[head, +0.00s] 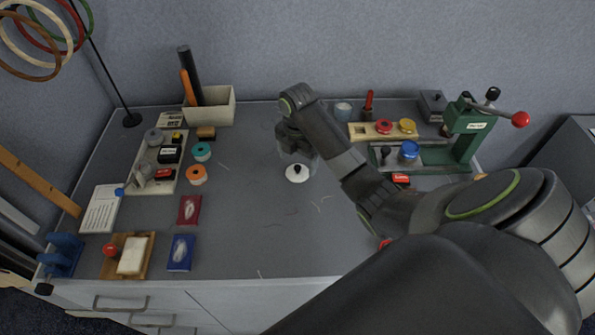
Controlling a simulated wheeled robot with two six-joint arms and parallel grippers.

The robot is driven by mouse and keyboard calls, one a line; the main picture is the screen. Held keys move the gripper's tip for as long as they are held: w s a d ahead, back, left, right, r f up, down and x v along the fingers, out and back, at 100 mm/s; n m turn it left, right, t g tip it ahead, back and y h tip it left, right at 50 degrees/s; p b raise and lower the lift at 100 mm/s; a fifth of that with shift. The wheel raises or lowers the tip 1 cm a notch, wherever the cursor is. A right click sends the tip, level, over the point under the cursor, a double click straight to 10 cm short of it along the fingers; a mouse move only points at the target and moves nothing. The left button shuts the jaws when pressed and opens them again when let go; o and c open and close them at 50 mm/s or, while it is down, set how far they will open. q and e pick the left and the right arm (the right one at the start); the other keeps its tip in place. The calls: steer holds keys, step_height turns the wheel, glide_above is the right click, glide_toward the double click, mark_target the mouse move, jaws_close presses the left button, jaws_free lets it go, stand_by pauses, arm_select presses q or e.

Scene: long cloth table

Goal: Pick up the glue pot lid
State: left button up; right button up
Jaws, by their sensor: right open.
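The lid, a white disc with a small black knob (297,174), lies on the grey table top near the middle in the head view. My right gripper (298,148) hangs just behind and above the lid, pointing down at the table. It is open, and its fingers are small and partly hidden by the wrist. I see no contact between it and the lid. A pale, greyish shape beside the fingers is too unclear to name. My left gripper is not in view.
A green press (465,135) with a red-tipped lever stands at the right. A wooden strip (358,132) holds red and yellow pieces. Tape rolls (197,174), booklets (180,252) and a beige bin (222,107) are at the left. The table left of the lid is mostly clear.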

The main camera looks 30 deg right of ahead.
mark_target(298, 167)
steer(key=shift+w+f, duration=0.1)
steer(key=shift+f, duration=1.7)
steer(key=c, duration=1)
